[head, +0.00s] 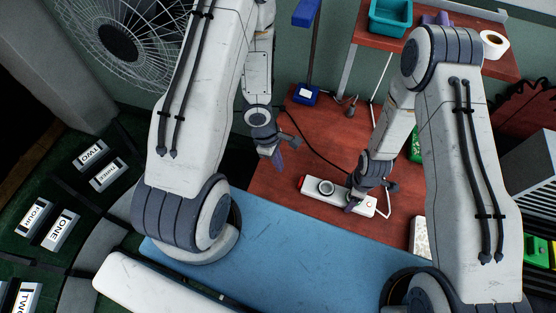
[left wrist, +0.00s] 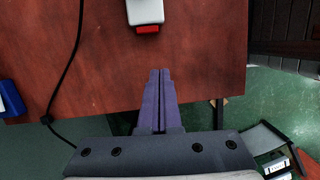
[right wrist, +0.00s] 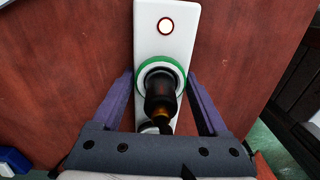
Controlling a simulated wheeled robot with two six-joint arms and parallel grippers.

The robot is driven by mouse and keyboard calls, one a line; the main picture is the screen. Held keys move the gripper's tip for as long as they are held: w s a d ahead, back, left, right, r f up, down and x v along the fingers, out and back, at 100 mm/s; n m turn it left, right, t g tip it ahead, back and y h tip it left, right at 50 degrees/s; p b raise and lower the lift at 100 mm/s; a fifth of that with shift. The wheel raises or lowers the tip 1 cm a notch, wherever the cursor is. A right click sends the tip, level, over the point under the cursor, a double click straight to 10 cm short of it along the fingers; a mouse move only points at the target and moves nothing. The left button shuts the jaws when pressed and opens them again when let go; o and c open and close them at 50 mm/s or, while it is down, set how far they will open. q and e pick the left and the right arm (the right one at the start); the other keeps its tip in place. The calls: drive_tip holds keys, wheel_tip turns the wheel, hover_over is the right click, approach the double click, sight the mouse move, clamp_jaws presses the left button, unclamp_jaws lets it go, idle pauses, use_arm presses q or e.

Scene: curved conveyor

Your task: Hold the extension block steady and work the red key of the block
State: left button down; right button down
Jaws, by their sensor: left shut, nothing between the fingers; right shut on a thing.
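The white extension block (head: 312,185) lies on the red-brown table, with a red key (head: 302,182) at its left end in the head view. The red key (left wrist: 147,29) and the block's end (left wrist: 145,10) show at the top of the left wrist view. My left gripper (head: 278,160) is shut and empty, apart from the block and pointing toward its red end. My right gripper (right wrist: 160,78) has a finger on each side of the block and is shut on it. The right wrist view shows a red-ringed round light (right wrist: 166,26) and a green-ringed socket with a dark object in it.
A dark cable (left wrist: 68,70) runs over the table (head: 275,190). A blue-based stand (head: 305,95) is at the back. A white patterned box (head: 419,237) lies to the right, near a green object (head: 416,150). A blue surface (head: 290,265) lies in front.

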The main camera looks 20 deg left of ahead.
use_arm(q)
drive_tip(key=shift+a+r, duration=0.15)
drive_tip(key=shift+r, duration=0.5)
